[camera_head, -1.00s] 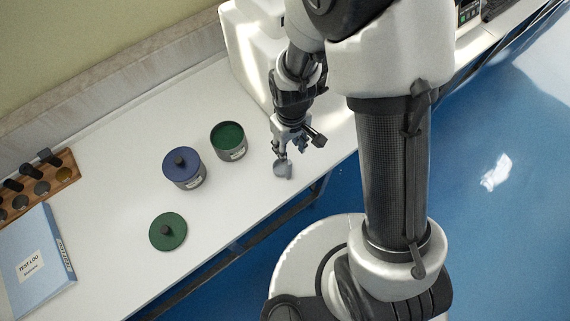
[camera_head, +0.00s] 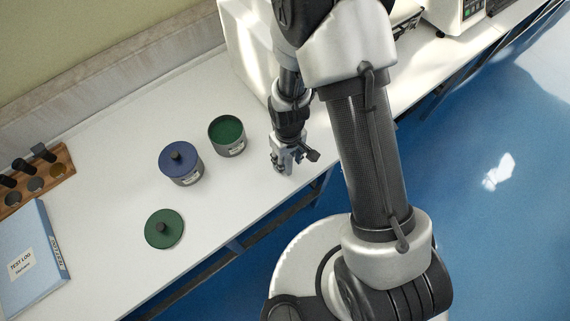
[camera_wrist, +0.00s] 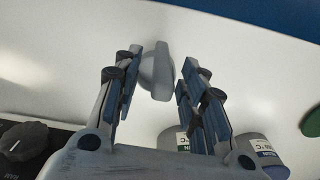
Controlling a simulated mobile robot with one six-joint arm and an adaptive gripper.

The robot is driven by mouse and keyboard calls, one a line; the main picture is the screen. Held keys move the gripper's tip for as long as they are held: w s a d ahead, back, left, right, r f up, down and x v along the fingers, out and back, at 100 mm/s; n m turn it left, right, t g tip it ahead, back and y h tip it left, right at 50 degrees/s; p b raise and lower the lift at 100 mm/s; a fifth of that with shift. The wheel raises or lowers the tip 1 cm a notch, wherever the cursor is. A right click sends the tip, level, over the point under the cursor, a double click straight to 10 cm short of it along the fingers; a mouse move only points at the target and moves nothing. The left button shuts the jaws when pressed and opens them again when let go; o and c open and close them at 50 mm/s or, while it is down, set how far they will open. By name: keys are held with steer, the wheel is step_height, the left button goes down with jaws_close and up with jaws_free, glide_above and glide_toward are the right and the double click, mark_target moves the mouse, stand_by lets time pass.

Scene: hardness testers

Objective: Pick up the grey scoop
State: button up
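The grey scoop (camera_wrist: 158,70) lies on the white bench and shows between the two fingers of my gripper in the wrist view. My gripper (camera_wrist: 162,68) is open, with one finger on each side of the scoop. The left finger is very close to it; I cannot tell whether it touches. A gap shows on the right side. In the head view my gripper (camera_head: 285,163) is low over the bench near its front edge, and it hides the scoop there.
An open grey jar with green contents (camera_head: 227,136) stands left of my gripper. A blue-lidded jar (camera_head: 181,164) stands beside it. A green lid (camera_head: 164,229) lies nearer the front edge. A test log binder (camera_head: 32,262) and wooden rack (camera_head: 58,170) are at far left.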

jaws_close()
stand_by(0.4)
